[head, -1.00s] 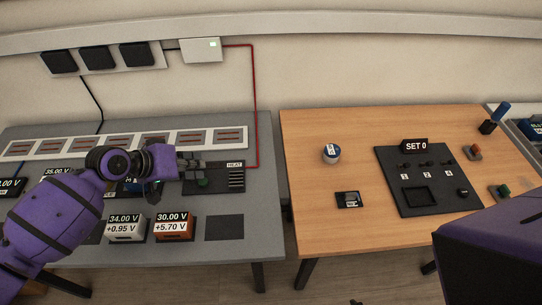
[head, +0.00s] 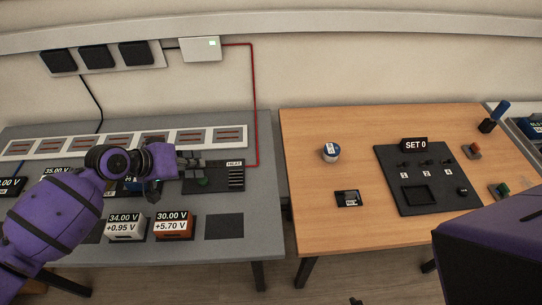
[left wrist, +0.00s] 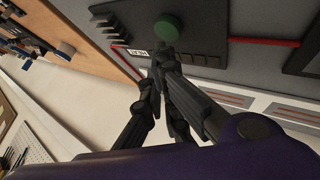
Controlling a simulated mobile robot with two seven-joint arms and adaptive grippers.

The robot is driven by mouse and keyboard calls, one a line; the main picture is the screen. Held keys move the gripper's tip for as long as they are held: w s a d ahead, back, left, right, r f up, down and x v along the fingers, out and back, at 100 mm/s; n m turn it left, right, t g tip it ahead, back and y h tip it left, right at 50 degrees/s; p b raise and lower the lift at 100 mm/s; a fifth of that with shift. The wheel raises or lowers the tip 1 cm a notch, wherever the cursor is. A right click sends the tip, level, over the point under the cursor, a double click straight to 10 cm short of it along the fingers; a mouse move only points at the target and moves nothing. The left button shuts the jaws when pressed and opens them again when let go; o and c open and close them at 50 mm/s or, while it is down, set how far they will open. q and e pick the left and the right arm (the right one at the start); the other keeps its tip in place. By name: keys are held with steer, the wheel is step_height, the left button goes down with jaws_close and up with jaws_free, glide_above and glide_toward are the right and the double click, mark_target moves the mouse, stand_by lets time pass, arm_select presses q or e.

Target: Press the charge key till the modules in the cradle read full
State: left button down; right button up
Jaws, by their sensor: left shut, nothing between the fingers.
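A round green key (head: 203,182) sits on a dark panel on the grey table. In the left wrist view the green key (left wrist: 167,28) shows just beyond my fingertips. My left gripper (head: 196,168) is shut and empty, its tips (left wrist: 163,52) close to the key; I cannot tell whether they touch it. A white module (head: 124,228) reads 34.00 V, +0.95, and an orange module (head: 173,227) reads 30.00 V, +5.70, at the front of the table. Other labels behind are partly hidden by my left arm. I cannot make out which part is the cradle. My right gripper is out of view.
A dark ribbed block (head: 236,178) stands right of the key. A white slotted strip (head: 226,147) runs along the back. A bare dark pad (head: 224,227) lies front right. The wooden table (head: 300,225) on the right holds a SET 0 panel (head: 440,207) and small items.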

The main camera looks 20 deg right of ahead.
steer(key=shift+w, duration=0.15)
arm_select(q)
steer(key=shift+f, duration=0.45)
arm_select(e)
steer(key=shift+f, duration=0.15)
arm_select(q)
steer(key=shift+f+b, duration=0.3)
steer(key=shift+f, duration=0.2)
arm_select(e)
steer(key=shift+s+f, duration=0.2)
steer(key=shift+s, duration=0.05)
arm_select(q)
steer(key=shift+r, duration=0.15)
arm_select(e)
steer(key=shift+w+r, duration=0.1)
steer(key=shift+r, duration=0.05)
arm_select(q)
steer(key=shift+r+p, duration=0.6)
steer(key=shift+r, duration=0.15)
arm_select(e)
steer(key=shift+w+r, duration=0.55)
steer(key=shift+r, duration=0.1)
